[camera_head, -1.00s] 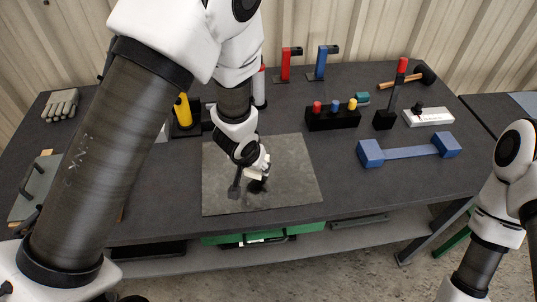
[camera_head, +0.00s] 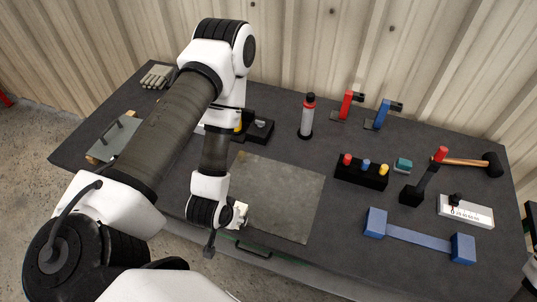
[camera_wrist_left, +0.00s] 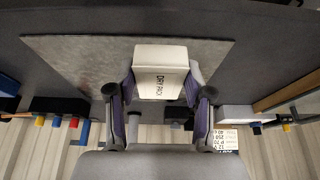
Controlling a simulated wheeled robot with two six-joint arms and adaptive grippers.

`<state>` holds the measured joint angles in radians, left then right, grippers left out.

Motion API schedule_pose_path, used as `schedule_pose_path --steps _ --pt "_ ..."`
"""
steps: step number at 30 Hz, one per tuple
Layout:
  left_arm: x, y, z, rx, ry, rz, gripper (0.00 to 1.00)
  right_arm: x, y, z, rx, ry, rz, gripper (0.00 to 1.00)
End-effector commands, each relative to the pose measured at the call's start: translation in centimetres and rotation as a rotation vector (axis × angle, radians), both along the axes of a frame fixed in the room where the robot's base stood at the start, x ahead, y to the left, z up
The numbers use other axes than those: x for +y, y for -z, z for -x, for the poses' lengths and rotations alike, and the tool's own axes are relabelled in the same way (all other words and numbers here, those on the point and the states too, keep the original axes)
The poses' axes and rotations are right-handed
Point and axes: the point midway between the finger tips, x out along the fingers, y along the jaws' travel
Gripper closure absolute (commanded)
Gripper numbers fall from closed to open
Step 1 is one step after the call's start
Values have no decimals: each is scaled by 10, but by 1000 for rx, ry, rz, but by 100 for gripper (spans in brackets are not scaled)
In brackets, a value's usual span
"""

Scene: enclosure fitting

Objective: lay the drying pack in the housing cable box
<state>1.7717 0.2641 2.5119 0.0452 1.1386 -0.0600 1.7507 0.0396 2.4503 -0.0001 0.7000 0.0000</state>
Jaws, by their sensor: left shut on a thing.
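The drying pack (camera_wrist_left: 160,70) is a white block lettered "DRY PACK" in the left wrist view. My left gripper (camera_wrist_left: 160,88) is shut on it, one finger on each side. In the head view my left gripper (camera_head: 239,214) holds the white pack above the front left part of the grey mat (camera_head: 280,195). The pack is mostly hidden there by the gripper. I cannot make out the housing cable box in either view; my left arm covers part of the bench.
A grey panel with a handle (camera_head: 113,138) lies at the bench's left. A black block with coloured pegs (camera_head: 361,172), a blue bar-shaped piece (camera_head: 418,238) and a mallet (camera_head: 492,164) lie to the right.

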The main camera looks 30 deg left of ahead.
Motion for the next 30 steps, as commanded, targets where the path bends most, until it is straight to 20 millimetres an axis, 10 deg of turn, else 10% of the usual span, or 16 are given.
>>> schedule_pose_path --steps 6,15,21,30 --pt "-5 20 -52 -11 1 0 89 0 73 1 2 1 0 60" --pt "-10 17 -102 -12 2 0 89 0 129 0 1 0 0 60" --pt "-14 11 -141 -5 1 -1 89 0 99 0 -1 1 0 60" --pt "-15 47 -147 0 2 1 89 0 87 0 0 0 0 60"
